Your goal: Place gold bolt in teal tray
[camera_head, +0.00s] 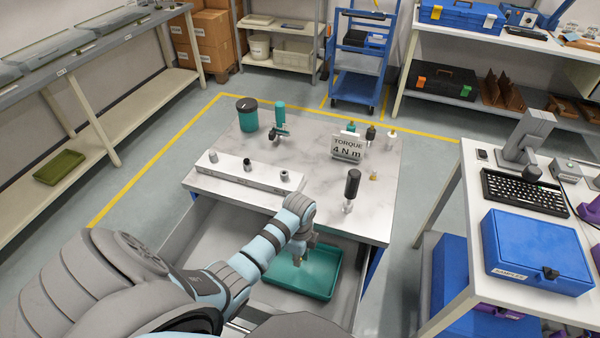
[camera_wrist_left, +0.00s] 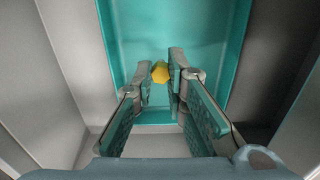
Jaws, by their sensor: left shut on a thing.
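The gold bolt (camera_wrist_left: 160,72) is between my left fingertips in the left wrist view. My left gripper (camera_wrist_left: 164,80) is shut on it and points down over the teal tray (camera_wrist_left: 218,35). In the head view the teal tray (camera_head: 312,278) lies in the open drawer below the tabletop, and my left gripper (camera_head: 300,256) is above its back part. The bolt is too small to make out there. How far the bolt is above the tray floor is hard to tell. My right gripper is not in view.
The marble tabletop (camera_head: 225,155) edge is just behind my arm. It bears a metal rail (camera_head: 235,173), a black-handled screwdriver (camera_head: 352,185), a torque sign (camera_head: 347,147) and a small brass piece (camera_head: 374,177). The grey drawer's walls surround the tray. A white table with a blue case (camera_head: 535,250) stands right.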

